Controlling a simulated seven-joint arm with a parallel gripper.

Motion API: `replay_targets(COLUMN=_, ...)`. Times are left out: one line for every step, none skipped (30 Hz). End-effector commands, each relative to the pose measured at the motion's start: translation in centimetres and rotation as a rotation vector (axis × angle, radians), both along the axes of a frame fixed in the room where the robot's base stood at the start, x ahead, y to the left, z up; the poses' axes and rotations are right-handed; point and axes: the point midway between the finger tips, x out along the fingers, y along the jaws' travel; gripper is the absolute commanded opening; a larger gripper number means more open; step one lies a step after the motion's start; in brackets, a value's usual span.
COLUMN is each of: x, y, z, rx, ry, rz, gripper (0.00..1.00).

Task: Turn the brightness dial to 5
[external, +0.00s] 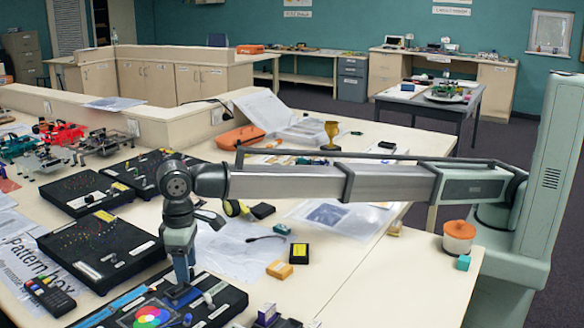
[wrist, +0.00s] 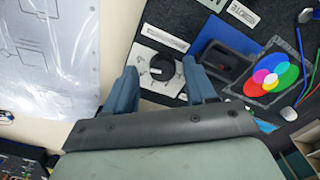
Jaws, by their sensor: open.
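The brightness dial is a round black knob (wrist: 162,67) with a light pointer mark, on a white plate (wrist: 146,56) on a black board (wrist: 225,35). The numbers around it are too small to read. My gripper (wrist: 159,69) is open, with one blue finger to the left of the knob and one to the right. I cannot tell whether either finger touches it. In the external view my gripper (external: 182,285) points down at the near black board (external: 228,302) and hides the dial.
Coloured overlapping circles (wrist: 274,73), a dark box on a blue patch (wrist: 228,62) and cables lie right of the dial on the board. A paper sheet (wrist: 45,50) lies to the left. Other black boards (external: 100,250) and small yellow and black boxes (external: 299,253) are nearby.

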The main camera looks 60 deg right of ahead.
Motion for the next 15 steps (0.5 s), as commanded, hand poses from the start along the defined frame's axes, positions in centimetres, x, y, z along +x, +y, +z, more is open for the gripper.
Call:
replay_targets(x=-0.13, y=0.05, z=-0.01, rx=0.0, ry=0.001, rz=0.039, gripper=0.58)
replay_targets(x=-0.13, y=0.04, z=-0.01, rx=0.0, ry=0.002, rz=0.064, gripper=0.58)
replay_targets(x=-0.14, y=0.03, z=-0.02, rx=0.0, ry=0.002, rz=0.1, gripper=0.58)
replay_targets(x=-0.14, y=0.03, z=-0.02, rx=0.0, ry=0.002, rz=0.126, gripper=0.58)
replay_targets(x=-0.14, y=0.02, z=-0.02, rx=0.0, ry=0.002, rz=0.153, gripper=0.58)
replay_targets(x=-0.14, y=0.02, z=-0.02, rx=0.0, ry=0.002, rz=0.189, gripper=0.58)
replay_targets(x=-0.14, y=0.01, z=-0.02, rx=0.0, ry=0.002, rz=0.215, gripper=0.58)
replay_targets(x=-0.14, y=0.01, z=-0.02, rx=0.0, ry=0.002, rz=0.242, gripper=0.58)
replay_targets(x=-0.14, y=0.0, z=-0.02, rx=0.0, ry=0.002, rz=0.277, gripper=0.58)
replay_targets(x=-0.14, y=0.0, z=-0.02, rx=0.0, ry=0.002, rz=0.304, gripper=0.58)
replay_targets(x=-0.14, y=0.0, z=-0.02, rx=0.0, ry=0.002, rz=0.331, gripper=0.58)
replay_targets(x=-0.14, y=0.0, z=-0.02, rx=0.0, ry=0.002, rz=0.366, gripper=0.58)
replay_targets(x=-0.15, y=-0.01, z=-0.02, rx=0.0, ry=0.002, rz=0.392, gripper=0.58)
replay_targets(x=-0.14, y=-0.02, z=-0.02, rx=0.0, ry=0.002, rz=0.418, gripper=0.58)
replay_targets(x=-0.14, y=-0.02, z=-0.02, rx=0.0, ry=0.002, rz=0.453, gripper=0.58)
